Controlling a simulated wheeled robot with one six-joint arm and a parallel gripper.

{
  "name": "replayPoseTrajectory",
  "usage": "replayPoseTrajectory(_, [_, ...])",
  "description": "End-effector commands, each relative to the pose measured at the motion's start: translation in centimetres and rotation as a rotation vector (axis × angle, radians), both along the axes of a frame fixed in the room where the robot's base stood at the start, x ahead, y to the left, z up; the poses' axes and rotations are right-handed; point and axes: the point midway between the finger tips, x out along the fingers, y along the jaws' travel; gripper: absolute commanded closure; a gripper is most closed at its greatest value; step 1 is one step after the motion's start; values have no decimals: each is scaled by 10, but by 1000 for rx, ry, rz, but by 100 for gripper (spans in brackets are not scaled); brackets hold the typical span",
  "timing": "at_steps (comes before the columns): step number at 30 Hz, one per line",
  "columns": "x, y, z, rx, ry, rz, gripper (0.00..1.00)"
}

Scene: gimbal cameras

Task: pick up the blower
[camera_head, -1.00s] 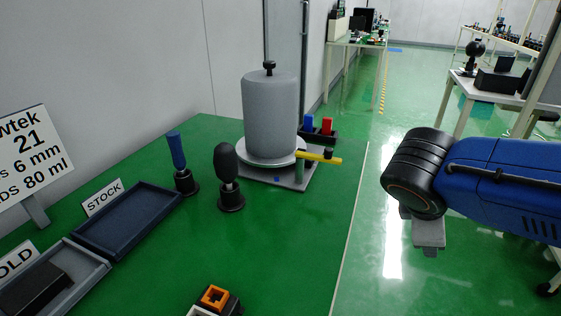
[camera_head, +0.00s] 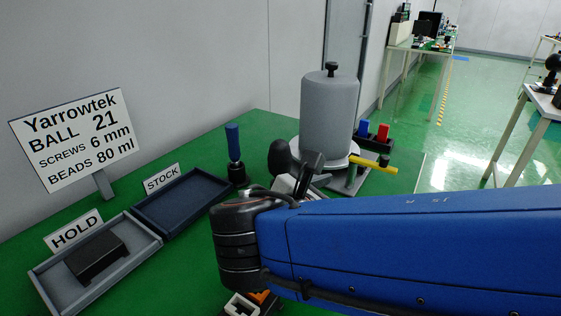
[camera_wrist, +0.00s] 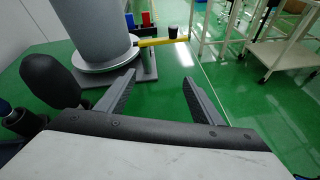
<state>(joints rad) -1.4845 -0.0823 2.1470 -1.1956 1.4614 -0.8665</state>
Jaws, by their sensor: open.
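A dark rounded bulb, which looks like the blower (camera_head: 281,156), stands upright on the green table in the head view. My wrist hides its lower part and base there. In the wrist view the blower (camera_wrist: 50,82) is at the left, outside the left finger. My gripper (camera_wrist: 159,82) is open and empty, its two fingers pointing towards the table in front of the grey cylinder. In the head view my gripper (camera_head: 311,168) shows just right of the blower, partly hidden by my wrist.
A blue-handled tool (camera_head: 234,145) stands left of the blower. A grey cylinder (camera_head: 329,115) on a plate with a yellow lever (camera_head: 373,164) stands behind. The STOCK tray (camera_head: 181,204) is empty; the HOLD tray (camera_head: 141,250) holds a black block (camera_head: 96,257).

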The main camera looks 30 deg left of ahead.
Motion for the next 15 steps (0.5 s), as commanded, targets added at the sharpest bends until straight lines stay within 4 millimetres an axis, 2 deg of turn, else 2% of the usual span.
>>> replayPoseTrajectory(1, [-13, 19, 3, -29, -24, 49, 39])
replayPoseTrajectory(6, [-55, 69, 15, -121, -112, 189, 39])
replayPoseTrajectory(10, [-84, 97, 22, -174, -170, 267, 39])
replayPoseTrajectory(15, [-106, 116, 27, -208, -215, 322, 39])
